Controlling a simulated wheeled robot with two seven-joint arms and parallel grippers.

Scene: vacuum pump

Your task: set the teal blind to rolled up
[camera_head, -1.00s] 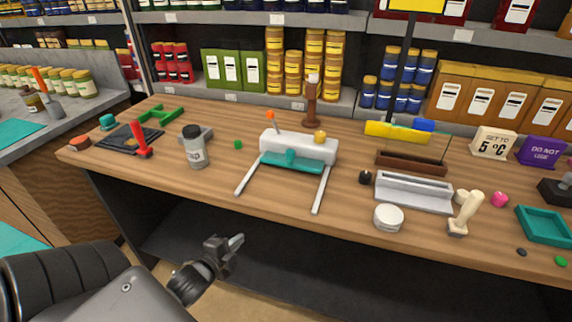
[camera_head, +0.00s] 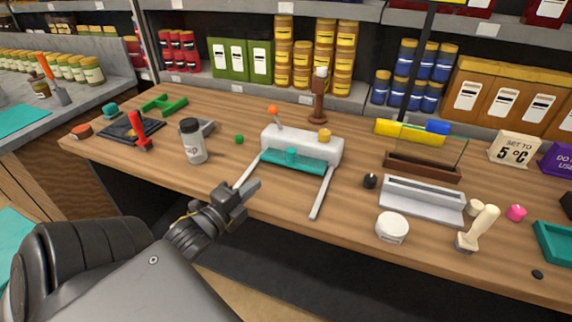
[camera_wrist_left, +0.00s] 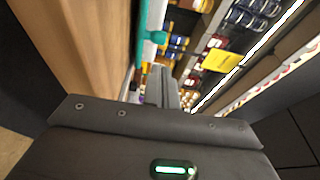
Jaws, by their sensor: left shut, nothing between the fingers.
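The teal blind (camera_head: 305,164) shows as a short strip along the front of its white roller housing (camera_head: 303,144), with a small teal tab at its middle. Two pale rails (camera_head: 322,195) run forward from the housing; the blind covers only their far ends. My left gripper (camera_head: 252,188) is shut and empty at the table's front edge, by the near end of the left rail and short of the blind. A teal part (camera_wrist_left: 155,37) shows ahead of the fingers in the left wrist view. My right gripper is out of view.
A brown post (camera_head: 318,100) stands behind. The wood between the rails is bare.

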